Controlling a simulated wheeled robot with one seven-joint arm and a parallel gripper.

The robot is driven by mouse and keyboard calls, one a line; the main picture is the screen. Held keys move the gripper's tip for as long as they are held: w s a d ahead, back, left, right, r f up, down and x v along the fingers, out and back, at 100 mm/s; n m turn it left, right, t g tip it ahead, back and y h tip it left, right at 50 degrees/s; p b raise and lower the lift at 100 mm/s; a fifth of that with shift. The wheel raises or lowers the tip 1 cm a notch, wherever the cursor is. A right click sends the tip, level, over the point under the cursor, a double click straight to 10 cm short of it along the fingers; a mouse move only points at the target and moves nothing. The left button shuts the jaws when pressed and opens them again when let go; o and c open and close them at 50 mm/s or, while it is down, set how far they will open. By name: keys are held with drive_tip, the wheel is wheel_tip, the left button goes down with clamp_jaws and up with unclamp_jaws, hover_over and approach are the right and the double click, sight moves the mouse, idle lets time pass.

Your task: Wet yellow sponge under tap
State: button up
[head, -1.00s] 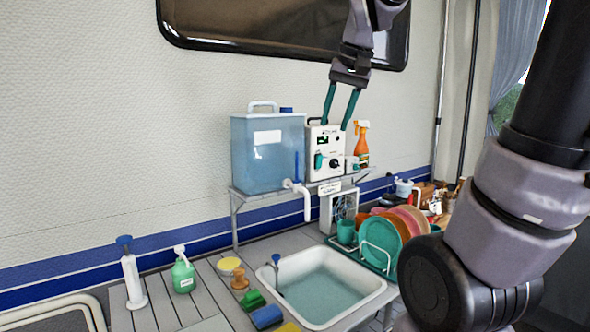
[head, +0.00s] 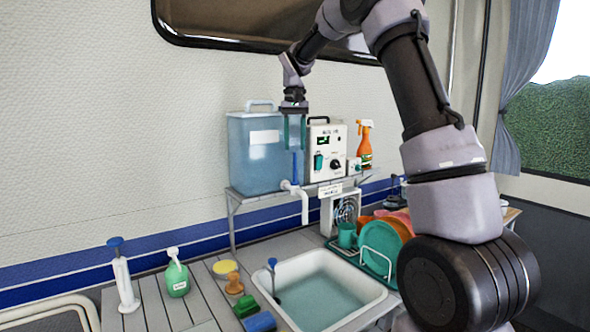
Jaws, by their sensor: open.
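My gripper (head: 294,149) is open and empty, fingers pointing down, in front of the upper right part of the blue water tank (head: 257,155). The tank's white tap (head: 299,194) has a blue lever (head: 294,168) and a spout hanging down behind the sink. The white sink (head: 352,311) holds bluish water. A green block (head: 246,306) and a blue block (head: 259,322) lie at the sink's left rim. No yellow block shows in this view.
A control box (head: 325,150) and an orange spray bottle (head: 364,146) stand right of the tank. A rack with plates (head: 379,246) is right of the sink. A green soap bottle (head: 176,275) and a white pump (head: 124,283) stand left. Air above the sink is clear.

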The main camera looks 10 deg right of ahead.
sight(295, 181)
wheel_tip(295, 181, down, 9)
drive_tip(key=shift+r, duration=0.15)
clamp_jaws()
idle(1.5)
